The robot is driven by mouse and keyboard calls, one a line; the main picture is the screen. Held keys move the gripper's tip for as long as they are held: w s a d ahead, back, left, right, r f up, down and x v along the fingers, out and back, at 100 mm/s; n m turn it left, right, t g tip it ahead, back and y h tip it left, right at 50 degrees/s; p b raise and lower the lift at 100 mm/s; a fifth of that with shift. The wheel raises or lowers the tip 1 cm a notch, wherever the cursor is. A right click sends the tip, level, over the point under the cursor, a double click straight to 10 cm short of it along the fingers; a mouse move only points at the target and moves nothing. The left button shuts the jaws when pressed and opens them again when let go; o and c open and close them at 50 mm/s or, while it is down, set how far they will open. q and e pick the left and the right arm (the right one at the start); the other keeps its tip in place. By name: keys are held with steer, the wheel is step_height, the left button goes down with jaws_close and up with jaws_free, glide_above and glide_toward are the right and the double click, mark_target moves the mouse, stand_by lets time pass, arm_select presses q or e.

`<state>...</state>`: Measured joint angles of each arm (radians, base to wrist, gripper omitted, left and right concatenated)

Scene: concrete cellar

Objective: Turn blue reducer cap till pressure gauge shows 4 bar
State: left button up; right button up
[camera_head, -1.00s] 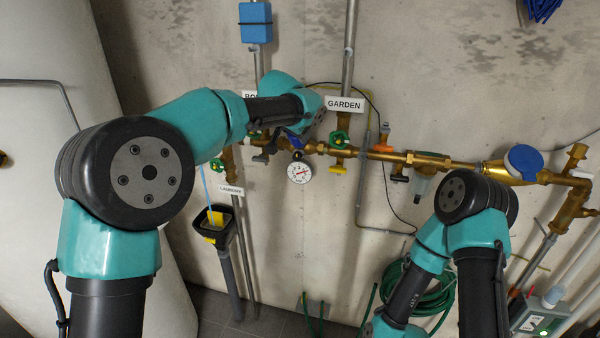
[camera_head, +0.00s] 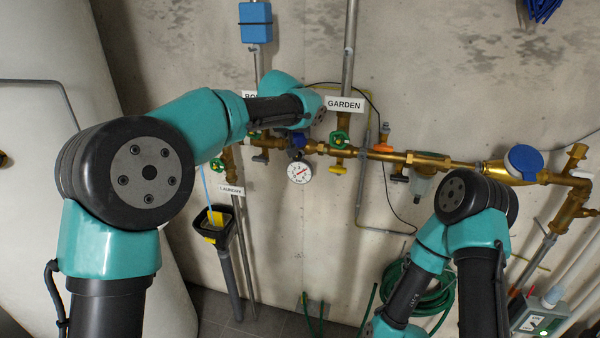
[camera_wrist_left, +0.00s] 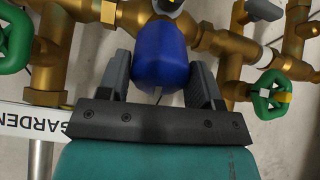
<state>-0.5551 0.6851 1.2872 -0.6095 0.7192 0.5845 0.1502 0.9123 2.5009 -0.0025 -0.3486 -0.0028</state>
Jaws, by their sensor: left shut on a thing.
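The blue reducer cap (camera_wrist_left: 161,58) sits on the brass pipework in the left wrist view. My left gripper (camera_wrist_left: 160,82) is shut on it, one grey finger on each side. In the head view the cap (camera_head: 298,141) shows as a small blue patch under my left gripper (camera_head: 300,133). The round white pressure gauge (camera_head: 299,172) hangs just below it; its red needle is visible, but its numbers are too small to read. Only part of my right arm shows at the lower right; its gripper is out of view.
Green valve wheels (camera_head: 339,137) flank the cap on the brass pipe (camera_head: 380,154). A GARDEN sign (camera_head: 344,104) hangs above right. A blue-lidded meter (camera_head: 523,161) is on the right. A black funnel drain (camera_head: 215,222) stands below left, and a coiled green hose (camera_head: 432,289) hangs lower right.

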arm_select(q)
steer(key=shift+n, duration=1.1)
steer(key=n, duration=0.4)
steer(key=shift+n, duration=0.3)
steer(key=o, duration=0.9)
steer(key=shift+o, duration=0.2)
steer(key=shift+v, duration=3)
